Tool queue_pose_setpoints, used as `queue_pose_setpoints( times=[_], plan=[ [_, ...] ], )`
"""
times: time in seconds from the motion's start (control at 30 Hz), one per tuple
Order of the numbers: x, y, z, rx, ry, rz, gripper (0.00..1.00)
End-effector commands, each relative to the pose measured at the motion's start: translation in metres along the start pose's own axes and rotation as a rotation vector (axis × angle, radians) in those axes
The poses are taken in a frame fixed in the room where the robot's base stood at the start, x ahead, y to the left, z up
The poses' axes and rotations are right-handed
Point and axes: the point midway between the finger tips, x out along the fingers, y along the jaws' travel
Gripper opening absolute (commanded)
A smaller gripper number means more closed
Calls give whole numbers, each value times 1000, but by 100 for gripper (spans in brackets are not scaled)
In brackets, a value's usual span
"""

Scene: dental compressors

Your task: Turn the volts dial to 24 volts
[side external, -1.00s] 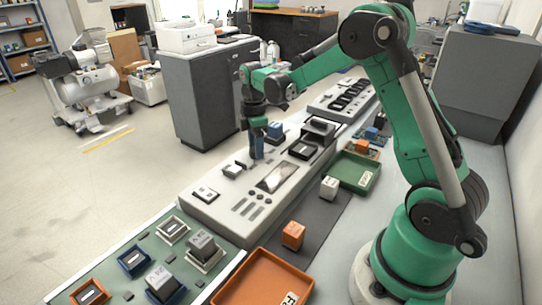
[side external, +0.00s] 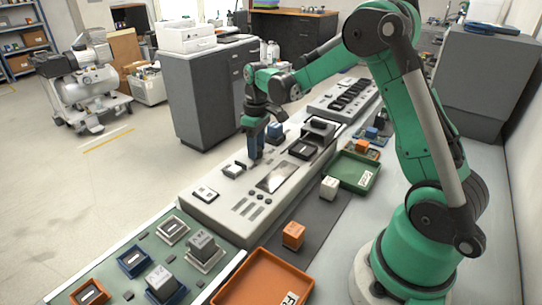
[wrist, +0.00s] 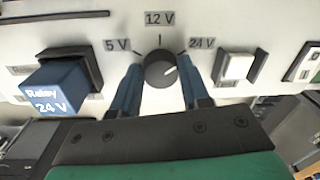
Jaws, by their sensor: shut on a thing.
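The volts dial (wrist: 160,69) is a round black knob on the pale panel in the wrist view. Labels 5 V (wrist: 117,44), 12 V (wrist: 160,18) and 24 V (wrist: 202,43) are set around its upper side. Its white pointer mark points right and slightly up, on the 24 V side; whether it lines up exactly with that tick is unclear. My gripper (wrist: 163,92) is shut on the dial, one blue finger on each side. In the side view my gripper (side external: 256,155) reaches down to the console, and its fingers hide the dial.
A blue block marked Relay 24 V (wrist: 55,87) sits left of the dial, and a white rocker switch (wrist: 237,68) sits to its right. The console (side external: 225,207) also carries other switches.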

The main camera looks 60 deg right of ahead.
Motion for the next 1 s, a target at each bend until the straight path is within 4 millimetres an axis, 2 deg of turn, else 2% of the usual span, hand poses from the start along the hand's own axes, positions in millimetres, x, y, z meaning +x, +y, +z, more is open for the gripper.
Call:
queue_pose_setpoints(
  times=[0.3, 0.83, 0.87, 0.93, 1.0],
  plan=[
    [-1, 0, 0, 113, 8, -1, 0],
    [0, 0, 0, 134, 9, -1, 0],
    [0, 0, 0, 134, 8, -1, 49],
    [0, 0, 0, 134, 8, -1, 69],
    [0, 0, 0, 133, 8, -1, 72]
  ],
)
